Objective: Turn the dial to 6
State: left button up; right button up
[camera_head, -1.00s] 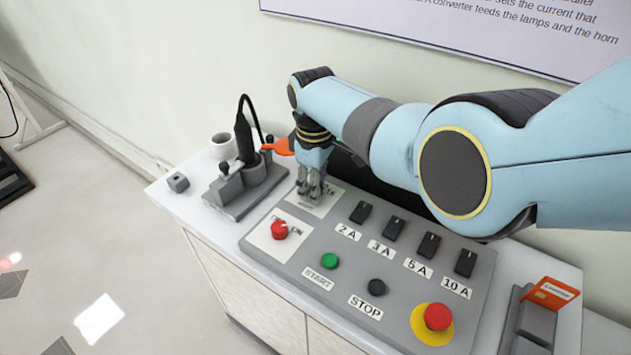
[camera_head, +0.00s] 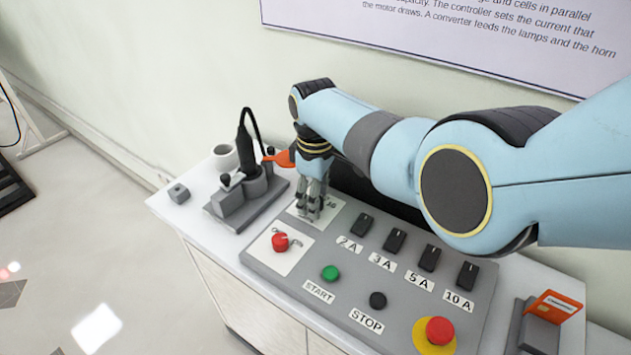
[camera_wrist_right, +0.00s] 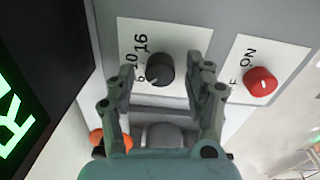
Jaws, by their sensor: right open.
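The dial is a dark round knob (camera_wrist_right: 160,69) on a white plate (camera_wrist_right: 190,38) marked 6, 10 and 16, seen in the right wrist view. My right gripper (camera_wrist_right: 165,78) is open, with one finger on each side of the knob; I cannot tell whether they touch it. In the head view the right gripper (camera_head: 310,212) points down over the dial's plate (camera_head: 327,216) and hides the knob. The knob's exact setting is not clear. My left gripper is not in view.
A red ON/OFF switch (camera_head: 280,241) sits close to the dial. The panel (camera_head: 345,262) also carries black switches, a green START button (camera_head: 330,273), a black STOP button (camera_head: 377,300) and a red emergency button (camera_head: 439,330).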

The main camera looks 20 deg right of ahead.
notch_tip(320, 180, up, 12)
jog(key=shift+f, duration=0.15)
jog(key=shift+s+a, duration=0.1)
jog(key=shift+a, duration=0.05)
dwell(0.4)
